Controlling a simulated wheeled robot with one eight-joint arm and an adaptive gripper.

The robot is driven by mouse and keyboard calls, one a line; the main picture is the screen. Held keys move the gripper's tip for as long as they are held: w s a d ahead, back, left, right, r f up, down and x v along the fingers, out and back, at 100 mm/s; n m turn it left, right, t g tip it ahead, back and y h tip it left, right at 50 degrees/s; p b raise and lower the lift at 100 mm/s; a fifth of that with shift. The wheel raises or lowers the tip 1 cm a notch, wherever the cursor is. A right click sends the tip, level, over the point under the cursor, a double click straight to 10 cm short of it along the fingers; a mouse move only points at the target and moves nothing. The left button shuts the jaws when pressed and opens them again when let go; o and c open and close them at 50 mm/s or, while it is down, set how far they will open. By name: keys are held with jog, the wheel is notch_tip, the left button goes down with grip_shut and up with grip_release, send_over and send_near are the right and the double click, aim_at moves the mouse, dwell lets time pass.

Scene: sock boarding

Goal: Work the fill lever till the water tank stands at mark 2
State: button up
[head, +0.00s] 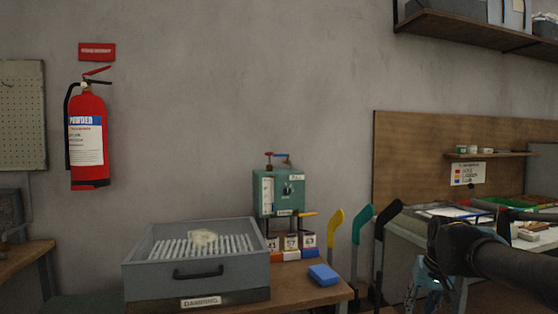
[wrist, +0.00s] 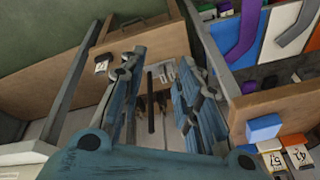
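A green machine (head: 290,193) stands on the wooden bench in the head view. It has a pale upright gauge strip (head: 267,192) on its front left; the level and marks are too small to read. A red handle (head: 270,155) and a blue handle (head: 283,157) sit on top. A yellow-orange lever (head: 307,214) sticks out at its lower right; I cannot tell which one is the fill lever. My gripper (head: 430,284) is well to the right of the machine. In the wrist view my gripper (wrist: 160,72) has its blue fingers apart, with nothing held between them.
Numbered blocks (head: 291,242) and a blue block (head: 323,274) lie on the bench. Yellow (head: 335,226), teal (head: 361,230) and dark upright pieces stand between machine and gripper. A cluttered desk (head: 480,225) is at right.

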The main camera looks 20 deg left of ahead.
jog(key=w+a+r+m+t+y, duration=0.7)
jog(key=w+a+r+y, duration=0.5)
jog(key=w+a+r, duration=2.9)
jog(key=shift+m+g, duration=0.5)
jog(key=f+x, duration=0.1)
jog(key=x, duration=1)
jog(key=f+x, duration=0.1)
jog(key=x, duration=0.5)
jog(key=shift+s+a+f, duration=0.25)
jog(key=shift+a+f, duration=0.05)
jog(key=shift+f, duration=0.1)
grip_shut()
